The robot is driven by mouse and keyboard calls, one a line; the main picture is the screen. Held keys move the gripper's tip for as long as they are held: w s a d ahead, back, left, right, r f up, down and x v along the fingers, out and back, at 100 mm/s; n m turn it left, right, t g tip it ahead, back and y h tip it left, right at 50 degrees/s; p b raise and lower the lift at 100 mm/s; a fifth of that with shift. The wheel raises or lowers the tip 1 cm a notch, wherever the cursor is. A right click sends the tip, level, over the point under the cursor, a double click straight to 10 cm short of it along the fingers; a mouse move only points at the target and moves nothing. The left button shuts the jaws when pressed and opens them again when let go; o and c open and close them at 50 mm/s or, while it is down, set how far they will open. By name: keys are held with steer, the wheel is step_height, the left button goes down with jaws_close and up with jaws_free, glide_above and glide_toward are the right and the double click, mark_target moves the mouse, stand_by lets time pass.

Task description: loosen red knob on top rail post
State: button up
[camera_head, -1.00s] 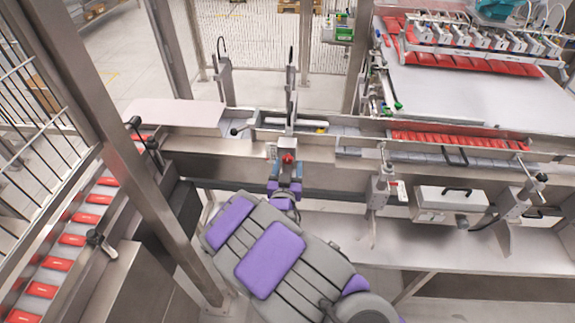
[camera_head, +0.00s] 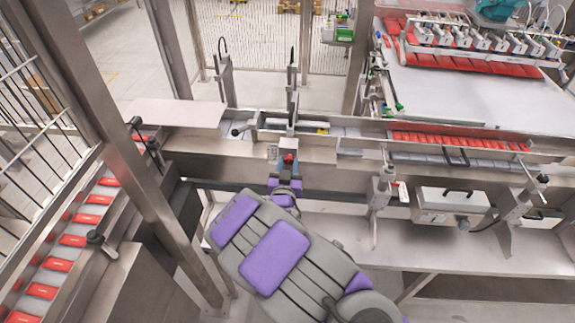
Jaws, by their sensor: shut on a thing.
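The red knob (camera_head: 289,158) shows small at the front of the conveyor rail, at the foot of an upright grey post (camera_head: 291,92). My gripper (camera_head: 287,170) is at the end of my grey and purple arm, right at the knob and shut on it. The fingertips are small in this view, and the arm's wrist hides part of them. The top of the knob stays visible above the fingers.
The steel conveyor rail (camera_head: 235,148) runs across the view behind my gripper. A white box with a black handle (camera_head: 452,206) and clamp brackets (camera_head: 383,190) stand to the right. A slanted steel frame post (camera_head: 125,130) and a lane of red packs (camera_head: 73,241) are at left.

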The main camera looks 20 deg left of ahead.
steer(key=shift+c, duration=0.6)
